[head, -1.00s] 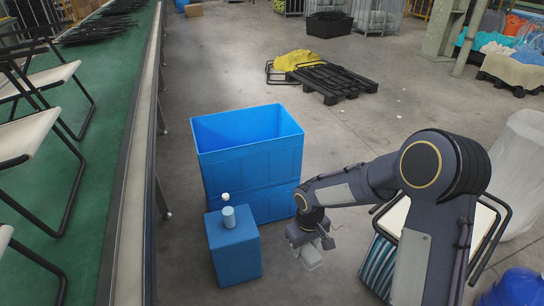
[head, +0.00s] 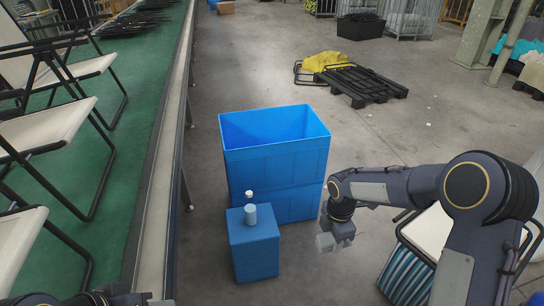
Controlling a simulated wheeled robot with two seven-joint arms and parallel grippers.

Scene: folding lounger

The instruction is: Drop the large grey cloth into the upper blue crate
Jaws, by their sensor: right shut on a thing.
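The upper blue crate (head: 276,166) stands on another blue crate (head: 292,206) on the floor in the middle. It is open at the top, and the inside I can see looks empty. My right gripper (head: 333,243) is shut on a light grey thing (head: 325,242), apparently the grey cloth. Little of it shows. The gripper points down, right of the crates, below the upper crate's rim in the picture. Part of my left arm shows at the bottom left edge, and its gripper's jaws cannot be made out.
A blue box (head: 254,246) with a small bottle (head: 250,212) on top stands in front of the crates. A green conveyor (head: 120,160) with folding chairs runs along the left. A black pallet (head: 365,85) lies behind. A striped lounger (head: 408,275) is at the lower right.

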